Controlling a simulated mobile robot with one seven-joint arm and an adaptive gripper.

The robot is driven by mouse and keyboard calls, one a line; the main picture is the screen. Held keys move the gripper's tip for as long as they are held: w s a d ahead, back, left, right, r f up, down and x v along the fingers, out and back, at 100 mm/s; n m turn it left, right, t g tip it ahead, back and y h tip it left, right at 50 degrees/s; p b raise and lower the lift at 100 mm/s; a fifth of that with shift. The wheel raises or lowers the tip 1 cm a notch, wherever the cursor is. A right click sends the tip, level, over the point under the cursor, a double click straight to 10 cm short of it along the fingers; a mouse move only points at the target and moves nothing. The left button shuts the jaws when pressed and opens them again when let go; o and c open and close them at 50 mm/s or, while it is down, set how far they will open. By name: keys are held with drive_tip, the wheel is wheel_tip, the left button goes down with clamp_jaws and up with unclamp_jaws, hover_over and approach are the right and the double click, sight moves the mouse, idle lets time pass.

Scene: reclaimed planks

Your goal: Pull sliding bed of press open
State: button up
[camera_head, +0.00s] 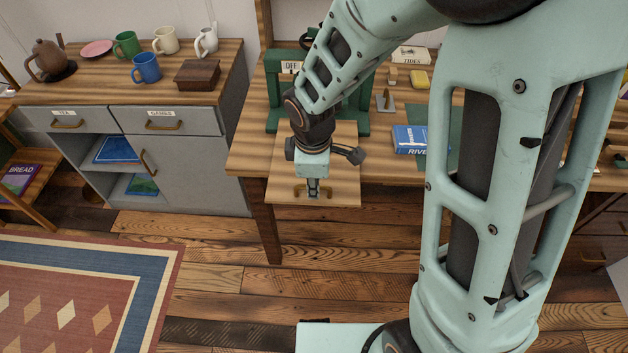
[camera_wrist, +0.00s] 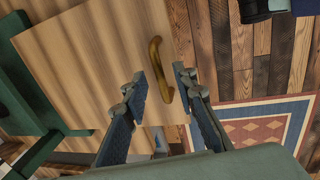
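The green press (camera_head: 272,95) stands on the wooden table, partly hidden by my arm. Its wooden sliding bed (camera_head: 345,150) sticks out past the table's front edge, and the bed also fills much of the wrist view (camera_wrist: 90,60). A brass bar handle (camera_head: 299,192) sits near the bed's front end; in the wrist view the curved handle (camera_wrist: 156,58) runs toward the gap between my fingertips. My gripper (camera_head: 313,192) is over the handle. In the wrist view my gripper (camera_wrist: 160,78) has its fingers apart, with the handle's lower end between the tips and visible gaps beside it.
A blue book (camera_head: 408,139) lies on the table right of the press. A grey cabinet (camera_head: 190,165) with mugs on top stands at the left. The plank floor (camera_head: 225,255) before the bed is clear, with a patterned rug (camera_head: 70,300) at the lower left.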

wheel_tip(320, 180, up, 12)
drive_tip(key=s, duration=0.2)
drive_tip(key=shift+s, duration=0.15)
idle(0.5)
